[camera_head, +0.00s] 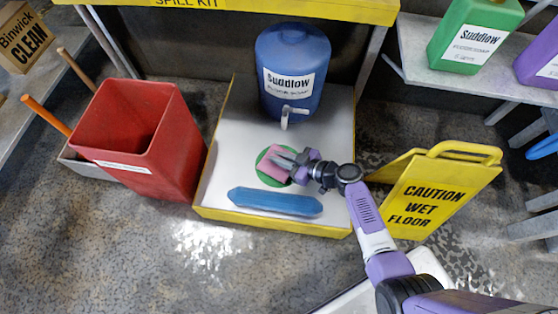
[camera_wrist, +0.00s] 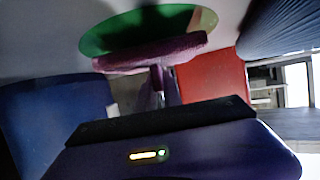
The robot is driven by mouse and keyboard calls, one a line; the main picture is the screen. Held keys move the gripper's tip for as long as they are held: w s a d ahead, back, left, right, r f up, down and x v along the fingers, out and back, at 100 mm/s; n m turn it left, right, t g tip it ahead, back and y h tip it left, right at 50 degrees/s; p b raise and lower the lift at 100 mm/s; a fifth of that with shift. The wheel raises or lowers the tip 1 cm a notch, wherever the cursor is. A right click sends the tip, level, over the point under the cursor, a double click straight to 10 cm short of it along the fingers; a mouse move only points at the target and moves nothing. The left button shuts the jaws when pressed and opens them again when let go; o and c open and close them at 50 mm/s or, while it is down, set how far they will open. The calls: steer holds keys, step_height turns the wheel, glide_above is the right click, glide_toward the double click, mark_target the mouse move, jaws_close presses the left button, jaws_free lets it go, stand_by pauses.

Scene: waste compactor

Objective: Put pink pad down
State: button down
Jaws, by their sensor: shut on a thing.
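The pink pad (camera_head: 275,163) is in my gripper (camera_head: 287,162), over the green disc (camera_head: 264,177) in the white-floored tray with yellow edges (camera_head: 222,190). My gripper is shut on the pad. In the wrist view the pad (camera_wrist: 150,54) lies across the front of the green disc (camera_wrist: 110,38) and covers part of it. My fingers show there only in part, as a dark shape behind my wrist housing. I cannot tell whether the pad touches the disc.
A blue Suddlow drum (camera_head: 292,70) with a tap stands at the tray's back. A long blue bar (camera_head: 275,202) lies along the tray's front. A red bin (camera_head: 140,140) stands left of the tray, and a yellow wet floor sign (camera_head: 436,195) stands to the right.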

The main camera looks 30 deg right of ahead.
steer(key=shift+f, duration=0.65)
steer(key=shift+r, duration=0.1)
steer(key=c, duration=1.5)
jaws_free()
steer(key=shift+s+d+r, duration=0.1)
steer(key=shift+s, duration=0.05)
steer(key=p+v, duration=0.4)
steer(key=v, duration=0.7)
steer(key=shift+s+d+r, duration=0.1)
steer(key=shift+s+d, duration=0.05)
steer(key=shift+s, duration=0.1)
